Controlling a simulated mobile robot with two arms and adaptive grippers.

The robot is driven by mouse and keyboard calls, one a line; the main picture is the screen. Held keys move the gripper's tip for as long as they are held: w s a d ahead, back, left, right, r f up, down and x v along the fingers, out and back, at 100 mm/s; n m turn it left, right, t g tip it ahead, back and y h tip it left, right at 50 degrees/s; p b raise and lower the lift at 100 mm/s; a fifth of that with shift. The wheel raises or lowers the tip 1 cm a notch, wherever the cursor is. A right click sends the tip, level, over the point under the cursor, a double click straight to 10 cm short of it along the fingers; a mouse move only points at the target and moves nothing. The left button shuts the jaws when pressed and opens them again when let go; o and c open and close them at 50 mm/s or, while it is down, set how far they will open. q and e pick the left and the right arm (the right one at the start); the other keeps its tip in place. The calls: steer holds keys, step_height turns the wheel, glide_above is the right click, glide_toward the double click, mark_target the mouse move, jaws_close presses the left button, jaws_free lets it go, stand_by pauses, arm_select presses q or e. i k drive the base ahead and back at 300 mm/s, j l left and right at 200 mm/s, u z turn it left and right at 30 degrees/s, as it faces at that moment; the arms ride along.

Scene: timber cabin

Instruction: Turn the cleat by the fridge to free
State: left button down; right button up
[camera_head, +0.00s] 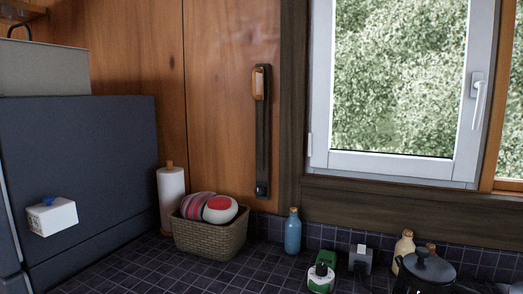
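The fridge (95,150) is a large dark grey block at the left. A dark vertical strip (262,150) is fixed on the wood wall to its right, with an orange-brown framed piece (259,83) near its top and a small dark fitting (262,190) at its bottom. A small white box (60,219) with a blue knob (48,200) shows in front of the fridge's face; I cannot tell how it is mounted. I cannot tell for sure which of these is the cleat. Neither of my grippers is in view.
A wicker basket (211,237) with striped and red-white items stands on the tiled counter (180,265), beside a paper towel roll (172,198).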

mark_target(259, 191)
steer(key=j+z, duration=0.15)
steer(key=z, duration=0.25)
steer(key=i+j+z, duration=0.1)
steer(key=z, duration=0.3)
steer(key=j+z, duration=0.4)
steer(key=k+l, duration=0.05)
steer(key=l, duration=0.05)
